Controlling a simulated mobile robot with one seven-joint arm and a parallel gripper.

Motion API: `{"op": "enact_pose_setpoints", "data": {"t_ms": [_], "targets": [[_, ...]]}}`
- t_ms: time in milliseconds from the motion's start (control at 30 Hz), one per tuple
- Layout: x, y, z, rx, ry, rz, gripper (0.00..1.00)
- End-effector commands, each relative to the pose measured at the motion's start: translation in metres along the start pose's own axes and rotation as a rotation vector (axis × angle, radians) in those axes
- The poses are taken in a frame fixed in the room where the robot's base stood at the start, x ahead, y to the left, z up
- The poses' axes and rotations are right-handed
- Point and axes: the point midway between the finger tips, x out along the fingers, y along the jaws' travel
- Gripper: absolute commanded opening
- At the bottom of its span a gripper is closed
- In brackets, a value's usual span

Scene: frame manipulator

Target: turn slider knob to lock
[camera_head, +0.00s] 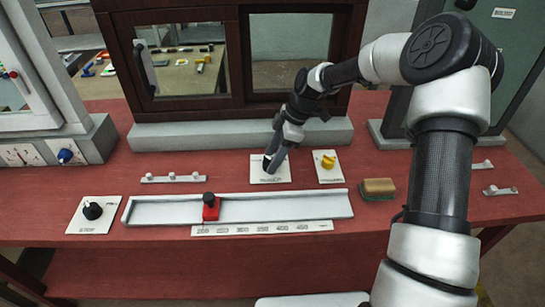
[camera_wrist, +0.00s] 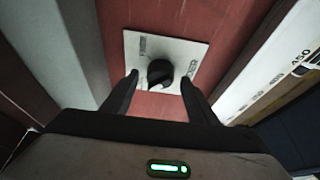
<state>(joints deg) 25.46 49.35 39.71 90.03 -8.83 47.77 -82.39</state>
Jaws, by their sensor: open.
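A black round knob with a raised grip bar (camera_wrist: 160,72) sits on a white square plate (camera_wrist: 140,40) in the wrist view. My gripper (camera_wrist: 160,82) is open, with one finger on each side of the knob. I cannot tell whether the fingers touch it. In the head view my gripper (camera_head: 269,164) points down at the same white plate (camera_head: 283,177), behind the slider rail. It hides most of the knob there.
A rail (camera_head: 280,207) with a red slider block (camera_head: 211,210) and a ruler (camera_head: 262,228) lie in front. A yellow knob (camera_head: 328,162) is to the right, near a sponge (camera_head: 378,188). Another black knob (camera_head: 93,210) is at left. A brown window frame (camera_head: 237,60) stands behind.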

Motion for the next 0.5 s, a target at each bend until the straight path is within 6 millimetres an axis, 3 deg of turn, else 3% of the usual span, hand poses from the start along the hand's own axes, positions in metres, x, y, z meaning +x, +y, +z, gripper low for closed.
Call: {"op": "enact_pose_setpoints", "data": {"t_ms": [167,500], "targets": [[-0.032,0.001,0.0,0.001,-0.001,0.006,0.53],[-0.116,0.001,0.0,0.0,-0.002,0.006,0.53]]}}
